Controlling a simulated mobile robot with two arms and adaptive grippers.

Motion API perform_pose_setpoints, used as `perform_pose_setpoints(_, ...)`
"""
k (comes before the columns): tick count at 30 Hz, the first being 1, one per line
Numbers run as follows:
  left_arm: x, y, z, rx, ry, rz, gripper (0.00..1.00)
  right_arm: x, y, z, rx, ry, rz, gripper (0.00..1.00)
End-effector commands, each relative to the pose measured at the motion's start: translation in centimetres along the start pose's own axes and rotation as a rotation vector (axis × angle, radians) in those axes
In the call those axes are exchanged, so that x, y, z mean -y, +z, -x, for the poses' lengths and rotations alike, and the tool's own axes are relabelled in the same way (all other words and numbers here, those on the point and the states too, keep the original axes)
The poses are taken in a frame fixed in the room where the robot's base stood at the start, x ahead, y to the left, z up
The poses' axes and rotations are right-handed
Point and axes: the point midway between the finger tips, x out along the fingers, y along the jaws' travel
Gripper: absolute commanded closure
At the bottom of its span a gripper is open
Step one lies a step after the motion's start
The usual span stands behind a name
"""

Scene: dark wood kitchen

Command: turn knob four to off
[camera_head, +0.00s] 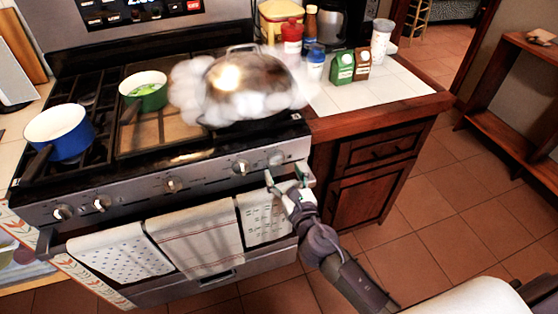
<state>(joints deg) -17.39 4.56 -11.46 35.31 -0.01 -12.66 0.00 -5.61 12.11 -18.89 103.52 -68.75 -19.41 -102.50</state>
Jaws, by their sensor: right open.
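The stove's front panel carries a row of several round knobs. Counted from the left, knob four (241,167) sits right of the middle knob (172,184). The rightmost knob (276,158) is beside it. I cannot read the knobs' settings at this size. My right gripper (285,171) is open and empty, with its fingers at the panel's right end, just below the rightmost knob and right of knob four. I cannot tell whether a fingertip touches the panel. My left gripper is not in view.
A steaming metal lidded pan (243,82), a green pot (146,92) and a blue pot (61,134) stand on the stove. Towels (197,240) hang on the oven handle below the knobs. Bottles and cartons (343,70) stand on the right counter. Floor right of the cabinet is clear.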

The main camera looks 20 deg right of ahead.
Motion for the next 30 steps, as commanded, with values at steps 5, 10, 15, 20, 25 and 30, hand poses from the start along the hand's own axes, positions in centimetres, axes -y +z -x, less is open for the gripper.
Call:
perform_pose_setpoints(5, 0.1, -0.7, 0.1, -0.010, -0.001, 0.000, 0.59, 0.0, 0.0, -2.8, 0.000, -0.002, 0.000, 0.27)
perform_pose_setpoints(10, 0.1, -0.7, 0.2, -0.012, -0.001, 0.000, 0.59, 0.0, 0.0, -3.9, 0.000, 0.000, -0.001, 0.27)
perform_pose_setpoints(15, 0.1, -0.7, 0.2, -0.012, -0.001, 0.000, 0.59, 0.0, -0.1, -4.1, -0.001, 0.000, -0.002, 0.27)
perform_pose_setpoints(20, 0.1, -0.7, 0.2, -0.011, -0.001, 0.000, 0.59, 0.0, -0.1, -4.0, -0.001, 0.000, -0.002, 0.32)
perform_pose_setpoints(25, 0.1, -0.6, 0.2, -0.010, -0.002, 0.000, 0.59, 0.0, -0.1, -4.0, -0.001, 0.000, -0.001, 0.61)
perform_pose_setpoints(30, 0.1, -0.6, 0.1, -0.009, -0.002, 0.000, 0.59, 0.0, -0.1, -4.0, -0.001, 0.000, -0.001, 0.86)
